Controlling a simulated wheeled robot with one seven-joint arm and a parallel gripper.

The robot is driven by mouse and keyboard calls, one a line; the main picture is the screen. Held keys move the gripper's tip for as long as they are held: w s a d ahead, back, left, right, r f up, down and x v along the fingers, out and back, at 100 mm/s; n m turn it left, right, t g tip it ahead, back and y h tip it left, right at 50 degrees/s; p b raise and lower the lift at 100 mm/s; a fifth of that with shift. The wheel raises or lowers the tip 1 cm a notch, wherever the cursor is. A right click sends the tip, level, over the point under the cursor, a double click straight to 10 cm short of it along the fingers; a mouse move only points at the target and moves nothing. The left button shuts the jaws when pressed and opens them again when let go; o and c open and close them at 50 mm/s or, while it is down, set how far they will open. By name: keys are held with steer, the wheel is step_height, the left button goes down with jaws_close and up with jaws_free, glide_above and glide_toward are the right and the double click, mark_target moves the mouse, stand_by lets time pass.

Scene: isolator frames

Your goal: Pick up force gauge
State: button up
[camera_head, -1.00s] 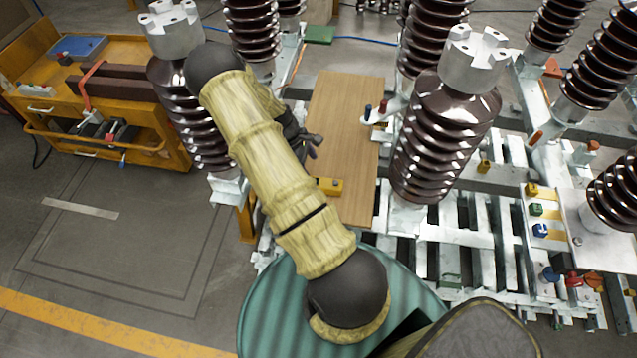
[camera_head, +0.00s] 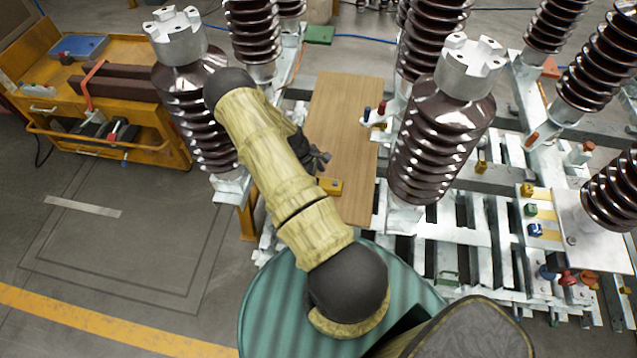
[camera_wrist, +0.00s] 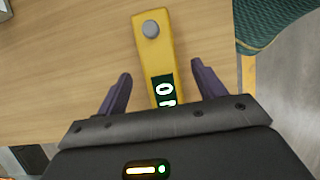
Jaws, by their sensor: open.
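The force gauge (camera_wrist: 151,60) is a yellow bar-shaped tool with a grey round knob at its far end and a dark display with white marks. In the wrist view it lies on the wooden board and runs toward my gripper (camera_wrist: 157,84). My gripper is open, with one purple-grey finger on each side of the gauge and visible space between. The gauge's near end is hidden behind the gripper body. In the head view a yellow piece of the gauge (camera_head: 331,186) shows on the board beside my gripper (camera_head: 322,160), which is partly hidden by my arm.
The wooden board (camera_head: 345,120) lies between brown ribbed insulators (camera_head: 440,145) on a metal frame. An orange workbench (camera_head: 150,130) is at left. A green ribbed surface (camera_wrist: 270,20) borders the board.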

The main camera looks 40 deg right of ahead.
mark_target(320, 182)
steer(key=shift+x, duration=1.2)
jaws_close()
steer(key=shift+r, duration=0.1)
step_height(320, 182, up, 10)
steer(key=b, duration=0.2)
stand_by(0.6)
